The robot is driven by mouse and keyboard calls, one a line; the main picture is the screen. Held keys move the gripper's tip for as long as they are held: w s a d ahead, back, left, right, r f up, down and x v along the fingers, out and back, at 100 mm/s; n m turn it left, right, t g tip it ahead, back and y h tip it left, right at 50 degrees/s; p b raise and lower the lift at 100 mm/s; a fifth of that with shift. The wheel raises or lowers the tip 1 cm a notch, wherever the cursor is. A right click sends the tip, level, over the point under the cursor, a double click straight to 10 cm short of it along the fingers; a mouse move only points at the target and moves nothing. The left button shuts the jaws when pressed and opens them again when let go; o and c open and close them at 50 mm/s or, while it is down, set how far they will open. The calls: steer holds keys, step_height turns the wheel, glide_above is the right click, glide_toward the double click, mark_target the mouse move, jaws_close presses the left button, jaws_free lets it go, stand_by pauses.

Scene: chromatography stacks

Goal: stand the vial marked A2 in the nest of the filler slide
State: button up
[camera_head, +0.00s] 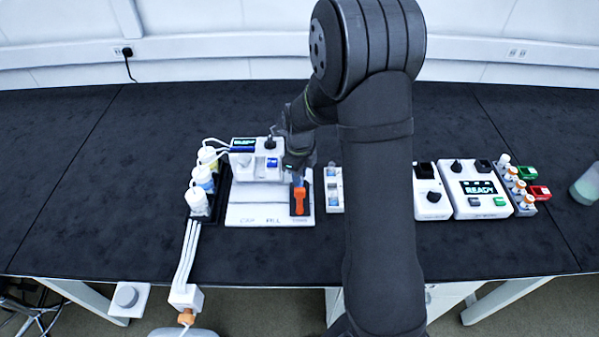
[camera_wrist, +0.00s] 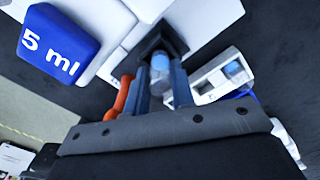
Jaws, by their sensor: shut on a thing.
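My gripper (camera_head: 298,172) is over the right side of the white filler, just behind the orange part of the slide (camera_head: 298,199). In the wrist view my gripper (camera_wrist: 160,76) is shut on a small vial (camera_wrist: 160,66) with a pale blue end, which sits between the two fingers. A dark square block (camera_wrist: 152,43), apparently the slide's nest, lies right beyond the vial. I cannot tell whether the vial touches it or is just above. The vial's marking cannot be read. The orange part (camera_wrist: 124,97) is left of the fingers.
The filler (camera_head: 243,214) has a blue "5 ml" block (camera_wrist: 58,45) close by. Bottles in a black rack (camera_head: 225,185) stand left. A white rack (camera_head: 334,190) with blue-topped vials is close right. A device reading READY (camera_head: 480,188) is farther right.

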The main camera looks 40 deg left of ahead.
steer(key=shift+f, duration=0.8)
steer(key=o, duration=1)
steer(key=shift+o, duration=0.2)
steer(key=shift+r, duration=0.1)
steer(key=shift+r, duration=3.9)
steer(key=shift+f, duration=4.05)
